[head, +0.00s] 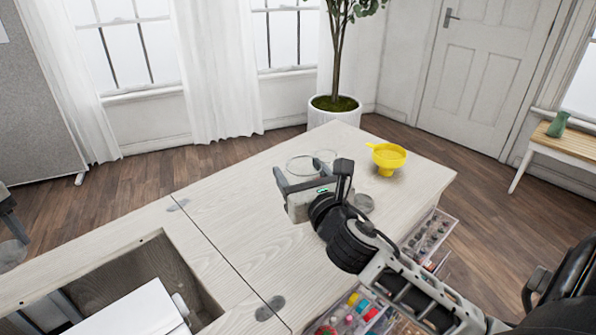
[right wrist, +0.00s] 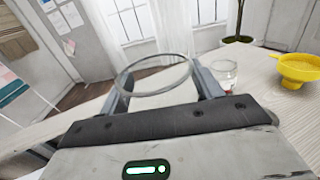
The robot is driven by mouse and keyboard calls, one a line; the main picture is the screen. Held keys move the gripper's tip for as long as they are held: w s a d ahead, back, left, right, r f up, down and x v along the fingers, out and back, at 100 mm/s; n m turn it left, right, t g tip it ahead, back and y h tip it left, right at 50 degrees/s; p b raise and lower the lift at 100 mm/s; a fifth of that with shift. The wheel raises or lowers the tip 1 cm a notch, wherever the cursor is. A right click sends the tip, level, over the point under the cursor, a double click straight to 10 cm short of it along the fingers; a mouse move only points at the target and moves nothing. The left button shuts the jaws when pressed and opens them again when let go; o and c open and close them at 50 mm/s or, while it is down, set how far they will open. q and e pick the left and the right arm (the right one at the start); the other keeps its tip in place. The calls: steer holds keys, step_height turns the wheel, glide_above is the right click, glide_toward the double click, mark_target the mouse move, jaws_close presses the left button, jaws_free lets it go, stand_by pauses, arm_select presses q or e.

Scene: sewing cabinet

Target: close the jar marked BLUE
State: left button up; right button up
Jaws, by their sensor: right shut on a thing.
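My right gripper (head: 312,178) reaches over the pale wooden cabinet top. In the right wrist view its two fingers (right wrist: 163,93) are shut on a clear round glass piece (right wrist: 153,92). Only its ring-shaped rim shows clearly; I cannot tell whether it is a jar or a lid. In the head view this rim (head: 303,158) shows between the fingers. A smaller clear jar (head: 325,153) stands just behind; in the right wrist view it (right wrist: 225,72) has something red low inside. No BLUE marking is readable. A grey round disc (head: 364,204) lies beside the gripper, partly hidden.
A yellow funnel (head: 388,157) stands right of the jars on the cabinet top (head: 230,205). Open drawers (head: 432,232) with small colourful items jut out at the right front. A recess (head: 130,275) holds a white machine at lower left. The top's left-middle is bare.

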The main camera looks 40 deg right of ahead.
steer(key=shift+o, duration=0.8)
steer(key=c, duration=0.5)
